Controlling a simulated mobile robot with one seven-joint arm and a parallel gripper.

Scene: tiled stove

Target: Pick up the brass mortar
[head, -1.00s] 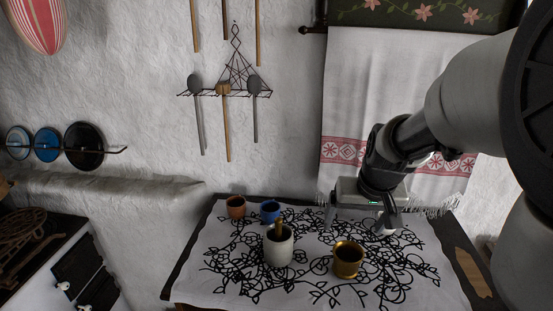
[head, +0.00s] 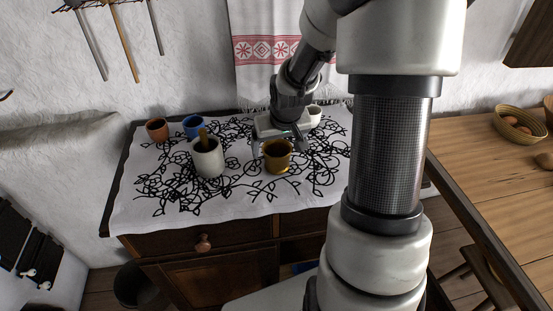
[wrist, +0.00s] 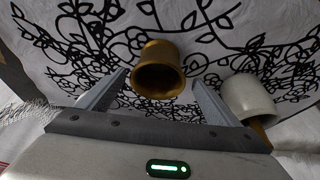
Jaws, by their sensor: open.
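The brass mortar (head: 277,159) stands upright on the patterned cloth, near the middle of the table. In the wrist view the brass mortar (wrist: 160,62) shows its dark open mouth, between and slightly beyond the fingertips. My gripper (head: 280,143) is open and empty at the far side of the mortar in the head view. In the wrist view the fingers of my gripper (wrist: 160,82) spread to either side of the mortar's rim, with a gap visible on both sides. Whether a finger reaches past the rim I cannot tell.
A pale stone mortar (head: 208,161) with a wooden pestle stands left of the brass one; it shows at right in the wrist view (wrist: 248,98). A blue cup (head: 194,126), a terracotta cup (head: 157,129) and a white cup (head: 314,115) stand farther back. The front cloth (head: 240,200) is clear.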

